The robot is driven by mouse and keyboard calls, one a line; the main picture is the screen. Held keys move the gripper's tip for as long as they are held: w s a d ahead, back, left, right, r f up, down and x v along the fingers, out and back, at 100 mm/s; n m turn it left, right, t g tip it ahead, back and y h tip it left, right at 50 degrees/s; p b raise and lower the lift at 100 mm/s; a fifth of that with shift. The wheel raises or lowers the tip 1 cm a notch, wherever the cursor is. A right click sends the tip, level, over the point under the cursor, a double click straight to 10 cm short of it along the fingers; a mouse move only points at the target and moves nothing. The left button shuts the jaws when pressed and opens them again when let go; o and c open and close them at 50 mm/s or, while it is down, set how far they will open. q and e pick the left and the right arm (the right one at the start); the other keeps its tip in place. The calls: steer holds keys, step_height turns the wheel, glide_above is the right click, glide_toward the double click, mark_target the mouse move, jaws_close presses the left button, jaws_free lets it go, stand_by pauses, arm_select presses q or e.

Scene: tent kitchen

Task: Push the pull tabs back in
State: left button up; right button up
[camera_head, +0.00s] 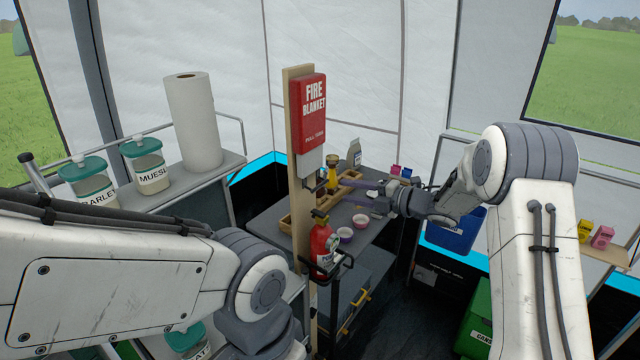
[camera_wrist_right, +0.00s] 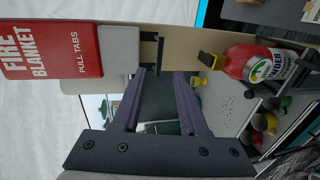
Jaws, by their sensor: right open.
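The red fire blanket case (camera_head: 313,100) is mounted on a wooden post (camera_head: 296,220); it also shows sideways in the right wrist view (camera_wrist_right: 50,42). A pale grey piece (camera_head: 311,160) sticks out of its lower end. Dark pull tabs (camera_wrist_right: 151,48) show at the end of that piece in the right wrist view; how many is hard to tell. My right gripper (camera_head: 362,188) is open and empty, right of the post and lower than the case. In its wrist view its fingertips (camera_wrist_right: 160,72) are close to the tabs; contact is unclear. My left gripper is outside the view.
A red fire extinguisher (camera_head: 322,245) stands in a black bracket low on the post, near my right gripper. Behind is a grey counter (camera_head: 268,222) with bowls and a wooden tray. Jars and a paper roll (camera_head: 193,122) stand on the left shelf.

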mark_target(320, 186)
steer(key=p+x, duration=0.4)
steer(key=x, duration=0.4)
steer(key=shift+w+a+r, duration=0.1)
steer(key=shift+a, duration=0.15)
steer(key=shift+p+x, duration=0.3)
steer(key=shift+x, duration=0.5)
jaws_close()
stand_by(0.3)
